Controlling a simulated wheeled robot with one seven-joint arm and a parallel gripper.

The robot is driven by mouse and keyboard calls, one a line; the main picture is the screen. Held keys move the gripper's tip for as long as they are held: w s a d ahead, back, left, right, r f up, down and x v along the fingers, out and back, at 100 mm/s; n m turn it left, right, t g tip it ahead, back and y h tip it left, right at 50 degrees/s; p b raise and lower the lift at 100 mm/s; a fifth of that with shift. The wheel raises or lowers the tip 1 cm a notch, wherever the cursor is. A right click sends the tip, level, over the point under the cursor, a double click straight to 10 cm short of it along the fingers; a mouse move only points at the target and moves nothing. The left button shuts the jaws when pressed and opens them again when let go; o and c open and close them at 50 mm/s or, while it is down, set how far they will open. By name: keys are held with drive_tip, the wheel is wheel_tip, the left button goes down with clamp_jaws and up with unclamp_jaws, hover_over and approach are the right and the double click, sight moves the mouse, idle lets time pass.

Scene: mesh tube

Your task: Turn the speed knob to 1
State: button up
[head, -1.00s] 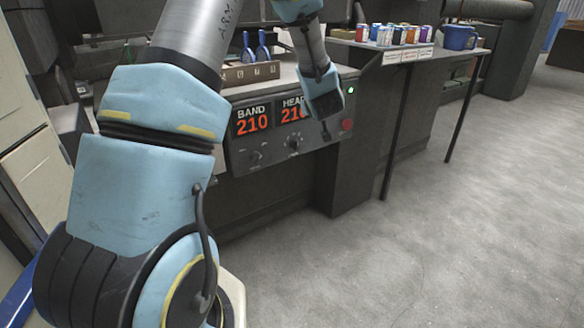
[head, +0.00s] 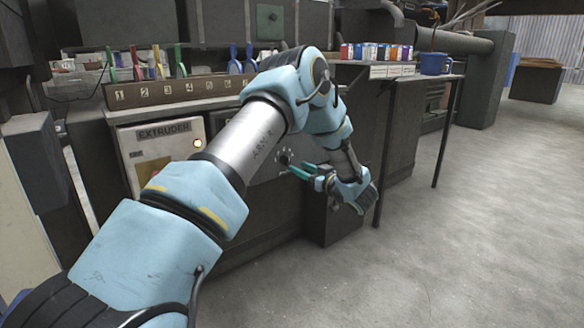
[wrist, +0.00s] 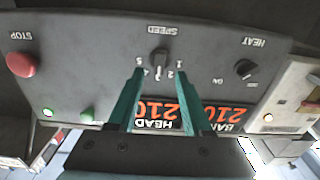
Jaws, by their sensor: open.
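The speed knob (wrist: 158,62) is a small dark knob under the word SPEED on the grey control panel. The wrist view shows the panel upside down, with numbers in an arc around the knob and 1 on its right side. My gripper (wrist: 160,74) is open, its two green fingers pointing at the knob, one tip on each side of it in the picture. I cannot tell whether they touch it or which number it points to. In the head view my gripper (head: 298,171) is at the panel, by the knob's dial (head: 283,157).
The heat knob (wrist: 246,68) and red stop button (wrist: 20,64) flank the speed knob. Red displays (wrist: 155,112) are partly behind my fingers. The extruder box (head: 165,150) is left of the panel. A table with cans (head: 375,52) stands right; open floor lies right.

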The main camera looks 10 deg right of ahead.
sight(289, 162)
drive_tip(key=shift+x, duration=2.4)
clamp_jaws()
